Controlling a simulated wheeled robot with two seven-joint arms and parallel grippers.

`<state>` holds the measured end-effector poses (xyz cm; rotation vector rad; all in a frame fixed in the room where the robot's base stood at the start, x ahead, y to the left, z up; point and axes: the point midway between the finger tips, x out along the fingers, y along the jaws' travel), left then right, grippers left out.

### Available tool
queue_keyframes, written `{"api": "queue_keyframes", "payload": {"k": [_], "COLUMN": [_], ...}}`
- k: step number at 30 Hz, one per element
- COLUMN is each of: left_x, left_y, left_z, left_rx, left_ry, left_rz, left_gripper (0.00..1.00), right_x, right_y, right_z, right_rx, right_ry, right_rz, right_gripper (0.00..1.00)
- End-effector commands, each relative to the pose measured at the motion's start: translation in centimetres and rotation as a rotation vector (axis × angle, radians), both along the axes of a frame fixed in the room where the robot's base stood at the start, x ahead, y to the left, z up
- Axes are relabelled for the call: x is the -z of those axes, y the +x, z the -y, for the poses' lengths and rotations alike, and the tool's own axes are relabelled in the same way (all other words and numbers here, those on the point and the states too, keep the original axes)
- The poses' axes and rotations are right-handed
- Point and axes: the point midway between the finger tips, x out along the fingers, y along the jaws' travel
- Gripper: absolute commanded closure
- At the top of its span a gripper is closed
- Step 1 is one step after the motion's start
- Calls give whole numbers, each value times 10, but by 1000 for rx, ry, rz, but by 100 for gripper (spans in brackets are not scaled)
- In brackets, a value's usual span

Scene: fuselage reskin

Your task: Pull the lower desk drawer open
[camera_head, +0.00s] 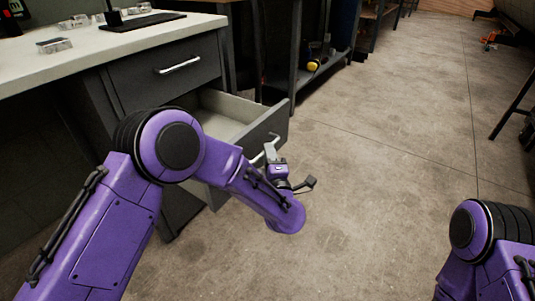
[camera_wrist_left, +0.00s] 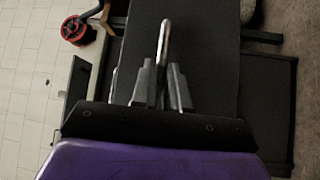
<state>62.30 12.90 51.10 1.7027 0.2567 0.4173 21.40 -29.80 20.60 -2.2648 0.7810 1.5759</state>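The desk's lower drawer (camera_head: 277,125) stands open, with its pale, empty-looking inside (camera_head: 225,112) in view in the head view. Its metal handle (camera_head: 262,152) is on the dark front. My left gripper (camera_head: 271,153) is at this handle. In the left wrist view, the drawer front (camera_wrist_left: 205,50) fills the middle, and the handle (camera_wrist_left: 164,40) runs in between the two grey fingers of the left gripper (camera_wrist_left: 164,75). The fingers are close together on it. Part of the handle is hidden by the fingers. My right gripper is out of view.
The upper drawer (camera_head: 150,75) above is shut. The desk top (camera_head: 95,42) holds small metal parts (camera_head: 54,45) and a dark flat stand (camera_head: 142,21). A dark shelf (camera_head: 318,70) stands behind the drawer. The concrete floor (camera_head: 380,150) to the right is clear.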

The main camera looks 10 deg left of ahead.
Motion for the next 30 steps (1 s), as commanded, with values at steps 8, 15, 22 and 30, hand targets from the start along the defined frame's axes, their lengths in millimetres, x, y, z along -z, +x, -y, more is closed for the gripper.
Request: {"api": "queue_keyframes", "payload": {"k": [8,15,22,30], "left_x": [-1,-1,6,13], "left_y": [0,-20,-70,-96], "left_z": [-1,9,31,42], "left_rx": [-1,3,4,0], "left_ry": [0,2,2,0], "left_rz": [1,-1,-1,1], "left_gripper": [62,62,62,62], "right_x": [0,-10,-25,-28], "right_y": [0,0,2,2], "right_z": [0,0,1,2], "right_rx": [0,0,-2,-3], "right_ry": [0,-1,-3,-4], "right_rz": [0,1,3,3], "right_gripper": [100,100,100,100]}}
